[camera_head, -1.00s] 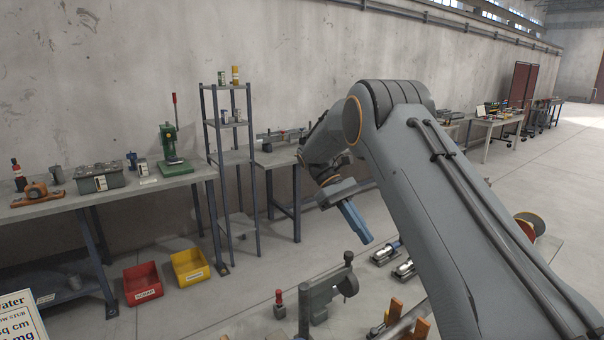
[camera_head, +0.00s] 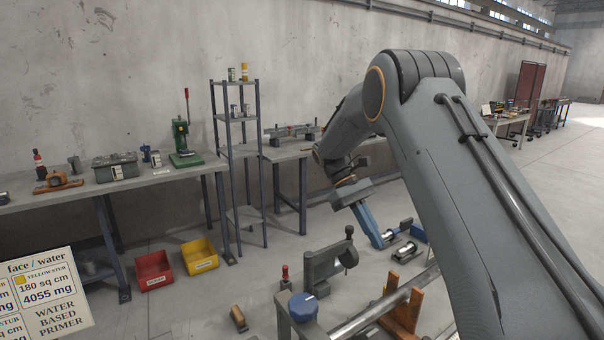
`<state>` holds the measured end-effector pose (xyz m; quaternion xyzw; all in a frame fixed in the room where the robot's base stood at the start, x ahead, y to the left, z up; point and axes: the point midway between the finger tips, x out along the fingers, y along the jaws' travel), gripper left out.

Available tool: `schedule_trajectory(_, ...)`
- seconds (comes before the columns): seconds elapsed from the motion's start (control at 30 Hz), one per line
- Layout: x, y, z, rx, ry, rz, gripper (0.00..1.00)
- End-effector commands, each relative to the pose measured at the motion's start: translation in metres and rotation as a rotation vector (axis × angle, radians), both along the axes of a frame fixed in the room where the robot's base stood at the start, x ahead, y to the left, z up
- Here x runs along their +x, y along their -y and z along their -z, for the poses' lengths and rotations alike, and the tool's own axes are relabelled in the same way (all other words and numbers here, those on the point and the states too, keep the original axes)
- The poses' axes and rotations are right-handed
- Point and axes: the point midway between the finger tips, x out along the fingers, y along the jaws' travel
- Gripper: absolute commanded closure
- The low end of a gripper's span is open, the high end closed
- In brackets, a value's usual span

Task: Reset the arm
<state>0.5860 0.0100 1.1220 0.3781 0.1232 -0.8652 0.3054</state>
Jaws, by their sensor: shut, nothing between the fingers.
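My arm reaches in from the lower right and bends down at the elbow. My gripper (camera_head: 379,244) is at its end, with blue fingers pointing down and a little right. The fingers are together with nothing seen between them. The gripper appears above or in front of the floor-side fixtures, close in the picture to a silver cylindrical part (camera_head: 402,252). I cannot tell its exact height. A grey clamp-like stand (camera_head: 328,262) is to its left and lower, apart from it in the picture.
A long workbench (camera_head: 150,176) runs along the wall at left, with a green press (camera_head: 184,150). A shelf rack (camera_head: 240,150) stands beside it. Red (camera_head: 153,270) and yellow (camera_head: 200,256) bins sit on the floor. A sign (camera_head: 45,296), blue knob (camera_head: 303,307) and orange blocks (camera_head: 402,312) are in front.

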Motion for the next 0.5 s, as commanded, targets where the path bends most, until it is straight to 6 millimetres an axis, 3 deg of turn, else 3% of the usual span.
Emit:
schedule_trajectory(0.27,-0.022,0.006,0.036,0.059,0.110,0.059,1.00)
schedule_trajectory(0.5,-0.068,0.011,0.093,0.143,0.285,0.188,1.00)
